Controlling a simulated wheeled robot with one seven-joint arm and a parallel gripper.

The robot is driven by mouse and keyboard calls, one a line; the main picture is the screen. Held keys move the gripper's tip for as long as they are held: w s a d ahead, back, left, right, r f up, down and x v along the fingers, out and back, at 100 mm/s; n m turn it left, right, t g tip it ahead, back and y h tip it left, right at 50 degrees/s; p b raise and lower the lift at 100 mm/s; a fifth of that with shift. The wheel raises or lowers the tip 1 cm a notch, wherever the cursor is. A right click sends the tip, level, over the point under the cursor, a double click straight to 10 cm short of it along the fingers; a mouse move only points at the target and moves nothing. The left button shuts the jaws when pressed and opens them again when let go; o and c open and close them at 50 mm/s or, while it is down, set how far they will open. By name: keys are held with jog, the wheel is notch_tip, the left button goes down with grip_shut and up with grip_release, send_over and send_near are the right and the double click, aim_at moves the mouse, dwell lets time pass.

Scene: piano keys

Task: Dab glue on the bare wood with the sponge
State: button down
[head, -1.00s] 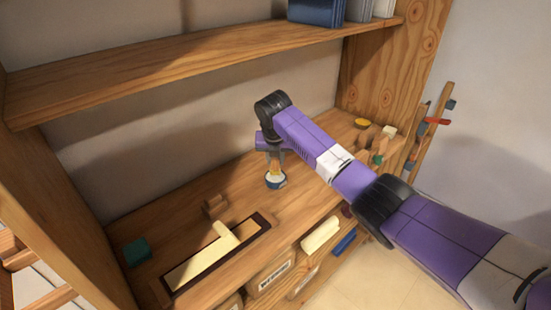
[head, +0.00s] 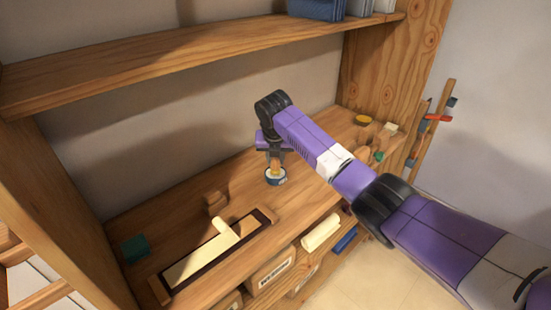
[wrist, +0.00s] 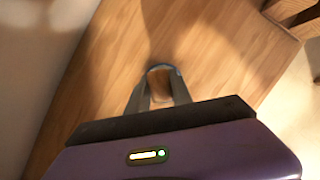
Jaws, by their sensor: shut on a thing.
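My gripper (head: 274,163) points down over the bench and is shut on a small orange-tan piece, seemingly the sponge (head: 275,169). The sponge also shows between the fingertips in the wrist view (wrist: 161,82). It is at the mouth of a small blue and white pot (head: 275,181), seemingly the glue pot; I cannot tell how deep it sits. A long pale bare wood piece (head: 200,260) lies in a dark-lined wooden tray (head: 161,288) left of my gripper. A cream block (head: 225,228) lies across or beside it.
A brown wooden block (head: 216,202) stands behind the tray, and a green block (head: 134,249) sits at the left. Small objects and a yellow disc (head: 362,120) are at the right end. An upper shelf (head: 180,60) overhangs the bench. The bench between pot and tray is clear.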

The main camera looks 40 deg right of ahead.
jog(key=shift+f, duration=0.6)
dwell(2.0)
jog(key=shift+r+p, duration=3.3)
jog(key=shift+r, duration=0.3)
